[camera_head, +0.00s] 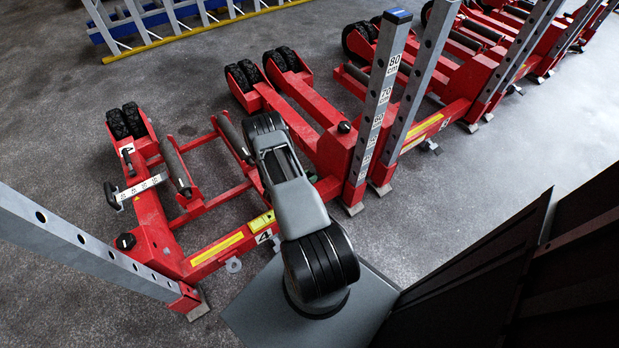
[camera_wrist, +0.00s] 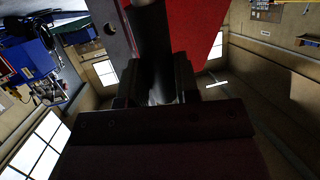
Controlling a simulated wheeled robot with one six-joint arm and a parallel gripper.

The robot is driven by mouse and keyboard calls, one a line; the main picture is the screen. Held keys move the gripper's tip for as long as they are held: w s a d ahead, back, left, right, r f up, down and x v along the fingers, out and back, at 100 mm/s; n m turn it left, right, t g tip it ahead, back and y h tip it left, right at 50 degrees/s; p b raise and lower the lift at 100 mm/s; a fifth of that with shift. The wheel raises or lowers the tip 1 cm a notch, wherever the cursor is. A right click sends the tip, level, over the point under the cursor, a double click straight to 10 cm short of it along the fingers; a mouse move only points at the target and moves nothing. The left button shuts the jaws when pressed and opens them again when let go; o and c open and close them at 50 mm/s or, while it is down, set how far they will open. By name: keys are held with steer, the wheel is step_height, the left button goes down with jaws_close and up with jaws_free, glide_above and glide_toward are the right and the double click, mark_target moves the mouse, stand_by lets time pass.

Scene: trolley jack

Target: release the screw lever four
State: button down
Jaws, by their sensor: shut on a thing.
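Jack four is the red trolley jack marked "4" (camera_head: 264,237) left of centre in the head view. In the wrist view, my gripper (camera_wrist: 160,92) is shut around a dark round rod, which I take to be screw lever four (camera_wrist: 152,35). The rod runs up from between the fingers, in front of a red plate (camera_wrist: 198,22) and beside a grey bar with a hole (camera_wrist: 112,30). The fingers and the rod's lower end are in deep shadow. In the head view, my arm covers part of the jack's right side, and I cannot make out the gripper or the held lever.
Tall grey perforated posts (camera_head: 376,110) stand right of my arm, close to it. Another such post (camera_head: 75,240) slants across the lower left. More red jacks (camera_head: 440,60) line up at the upper right. A yellow-edged ladder (camera_head: 190,35) lies at the back. Grey floor is clear at right.

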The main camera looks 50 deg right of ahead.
steer(key=shift+w+a, duration=0.1)
steer(key=shift+w, duration=0.1)
steer(key=c, duration=1)
jaws_free()
steer(key=shift+c, duration=0.2)
steer(key=shift+o, duration=1)
steer(key=shift+s, duration=0.1)
steer(key=p+v, duration=0.3)
steer(key=v, duration=1)
steer(key=shift+a+r, duration=0.2)
steer(key=shift+a, duration=0.15)
steer(key=shift+f, duration=0.1)
